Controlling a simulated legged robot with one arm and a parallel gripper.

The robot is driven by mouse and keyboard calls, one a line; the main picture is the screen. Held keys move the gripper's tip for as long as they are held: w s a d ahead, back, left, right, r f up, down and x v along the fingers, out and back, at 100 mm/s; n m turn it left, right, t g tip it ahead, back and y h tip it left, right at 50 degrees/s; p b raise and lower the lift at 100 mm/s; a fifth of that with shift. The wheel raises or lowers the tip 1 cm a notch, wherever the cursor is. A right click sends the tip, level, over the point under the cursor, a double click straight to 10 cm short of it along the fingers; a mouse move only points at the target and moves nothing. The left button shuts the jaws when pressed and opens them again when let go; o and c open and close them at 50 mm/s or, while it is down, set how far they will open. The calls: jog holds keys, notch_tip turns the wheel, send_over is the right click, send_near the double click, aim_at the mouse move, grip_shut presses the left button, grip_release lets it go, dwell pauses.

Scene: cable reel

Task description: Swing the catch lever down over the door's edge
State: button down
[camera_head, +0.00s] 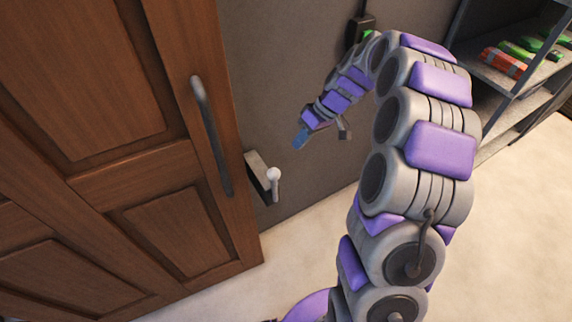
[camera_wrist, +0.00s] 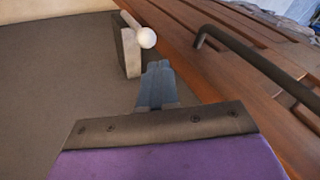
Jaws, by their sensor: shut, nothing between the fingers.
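The catch lever (camera_head: 274,186) is a pale rod with a round white knob, on a light block mounted on the grey wall beside the door's edge. In the wrist view the lever's knob (camera_wrist: 146,38) stands just beyond my fingertips, at the upper middle. The brown panelled door (camera_head: 165,150) fills the left of the head view and the right of the wrist view (camera_wrist: 205,75). My gripper (camera_head: 300,139) is up and to the right of the lever in the head view, apart from it. Its blue-grey fingers (camera_wrist: 158,72) are together and empty.
A long bar handle (camera_head: 211,135) stands out from the door, close to the catch; it also shows in the wrist view (camera_wrist: 255,60). A dark box (camera_head: 360,30) with a green part is on the wall. Shelves (camera_head: 510,75) with coloured items stand right. The pale floor is clear.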

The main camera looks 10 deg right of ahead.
jog(key=w+d+f+t, duration=0.1)
jog(key=w+d+f, duration=0.4)
jog(key=f, duration=0.1)
jog(key=shift+w+d+n, duration=0.2)
jog(key=shift+d+n, duration=0.1)
jog(key=a+f+b, duration=0.3)
jog(key=a+f, duration=0.6)
jog(key=shift+s, duration=0.45)
jog(key=shift+s+a, duration=0.1)
